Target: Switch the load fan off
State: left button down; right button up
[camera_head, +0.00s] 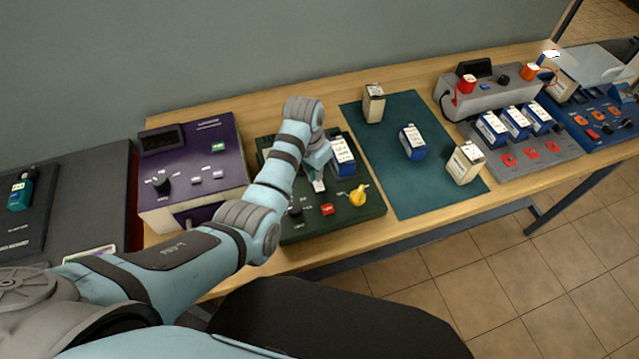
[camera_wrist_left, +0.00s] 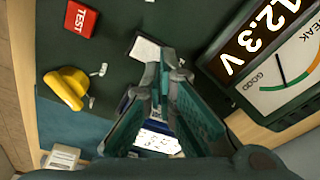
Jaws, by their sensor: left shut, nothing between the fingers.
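The dark green tester panel (camera_head: 290,229) lies on the bench in front of me. It carries a red TEST button (camera_head: 327,209), a yellow knob (camera_head: 358,195), a black knob (camera_head: 295,208) and a small white part (camera_head: 319,186), perhaps a switch. A blue and white battery (camera_head: 342,156) sits on it. My left gripper (camera_head: 319,172) is shut and empty, pointing down just beside the white part. In the left wrist view the fingertips (camera_wrist_left: 166,70) are close to the white part (camera_wrist_left: 145,49); I cannot tell if they touch. I cannot pick out a load fan. My right gripper is out of view.
A purple unit (camera_head: 218,140) stands to the left. A teal mat (camera_head: 400,180) with several batteries lies to the right, then a grey charger (camera_head: 490,95). The wrist view shows a 12.3 V display (camera_wrist_left: 262,35) and a gauge (camera_wrist_left: 285,70) close to the fingers.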

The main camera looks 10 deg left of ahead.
pick_arm(q)
jog(key=shift+f+b, duration=0.3)
jog(key=shift+f, duration=0.3)
notch_tip(320, 180, up, 3)
jog(key=p, duration=0.3)
jog(key=shift+w+r, duration=0.1)
jog(key=shift+r, duration=0.1)
jog(key=shift+r+b, duration=0.35)
jog(key=shift+r, duration=1.5)
